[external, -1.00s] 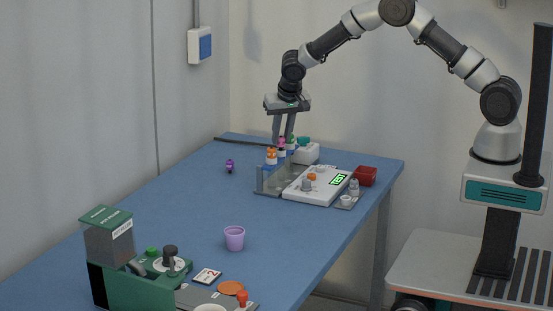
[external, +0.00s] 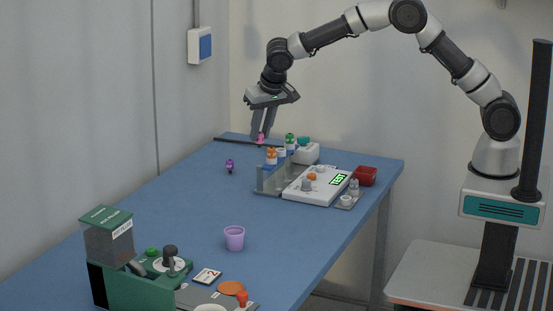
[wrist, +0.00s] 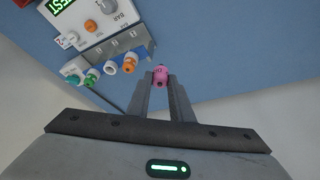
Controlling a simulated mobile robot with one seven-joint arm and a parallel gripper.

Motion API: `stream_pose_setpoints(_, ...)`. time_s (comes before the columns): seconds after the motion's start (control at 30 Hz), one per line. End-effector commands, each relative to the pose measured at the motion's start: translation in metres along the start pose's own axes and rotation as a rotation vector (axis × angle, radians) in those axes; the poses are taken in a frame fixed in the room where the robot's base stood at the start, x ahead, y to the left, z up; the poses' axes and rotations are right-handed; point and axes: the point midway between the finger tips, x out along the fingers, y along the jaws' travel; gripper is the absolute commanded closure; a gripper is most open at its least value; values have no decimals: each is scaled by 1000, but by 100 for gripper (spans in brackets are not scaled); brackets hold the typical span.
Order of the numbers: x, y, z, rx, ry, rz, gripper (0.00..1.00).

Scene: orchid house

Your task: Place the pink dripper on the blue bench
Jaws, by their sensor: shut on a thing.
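The pink dripper (external: 261,138) is between the fingertips of my gripper (external: 262,133), which is shut on it. In the wrist view the pink dripper (wrist: 160,76) sits at the tips of the two fingers of my gripper (wrist: 161,80). In the external view it is over the far part of the blue bench (external: 200,200), left of the bottle rack. The wrist view also shows the bench (wrist: 205,45) beyond the dripper. I cannot tell the exact gap between dripper and bench.
A grey rack (external: 272,181) with orange- and green-capped bottles stands beside a white tester (external: 317,187). A small purple dripper (external: 230,166) stands on the bench to the left. A red bin (external: 365,176), a lilac cup (external: 234,238) and a green machine (external: 130,265) are on it too.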

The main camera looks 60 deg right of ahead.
Motion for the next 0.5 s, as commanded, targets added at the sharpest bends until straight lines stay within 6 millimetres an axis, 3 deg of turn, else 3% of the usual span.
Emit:
stream_pose_setpoints(0.03, 3, -23, 23, -42, 2, -18, 100)
stream_pose_setpoints(0.2, -10, -86, 92, -168, 2, -71, 100)
stream_pose_setpoints(0.5, -38, -169, 227, -382, 2, -159, 100)
